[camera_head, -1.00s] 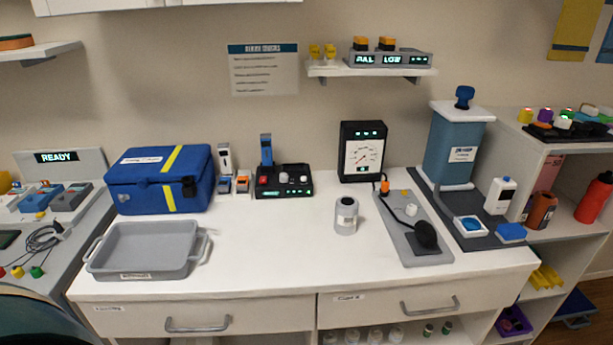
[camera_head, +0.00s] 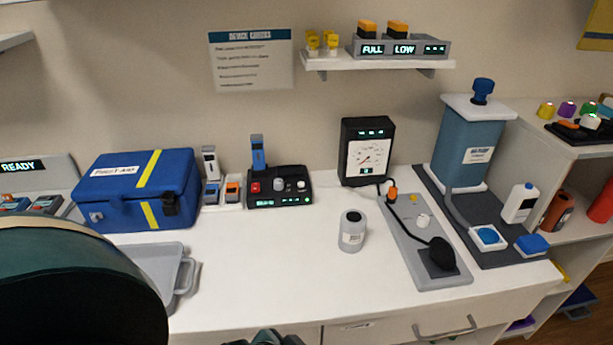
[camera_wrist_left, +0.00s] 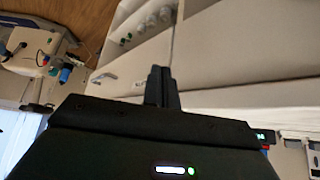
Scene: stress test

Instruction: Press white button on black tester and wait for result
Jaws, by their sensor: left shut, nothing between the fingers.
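The black tester (camera_head: 280,187) stands at the back of the white counter, left of centre. It has a red button (camera_head: 256,187), a grey knob (camera_head: 278,184) and a white button (camera_head: 301,185) on top, with a green-lit display along its front. A blue device (camera_head: 258,153) stands upright at its back left. My left gripper shows in the wrist view (camera_wrist_left: 162,88), its dark fingers shut and empty, in front of the pale drawer fronts, away from the tester. A dark part of mine shows at the head view's bottom edge. My right gripper is not in view.
A blue first-aid box (camera_head: 137,190) and small chargers (camera_head: 222,192) stand left of the tester. A black gauge box (camera_head: 366,152) and a grey canister (camera_head: 352,231) stand right. A grey tray (camera_head: 172,272) is partly hidden by my arm. The counter before the tester is clear.

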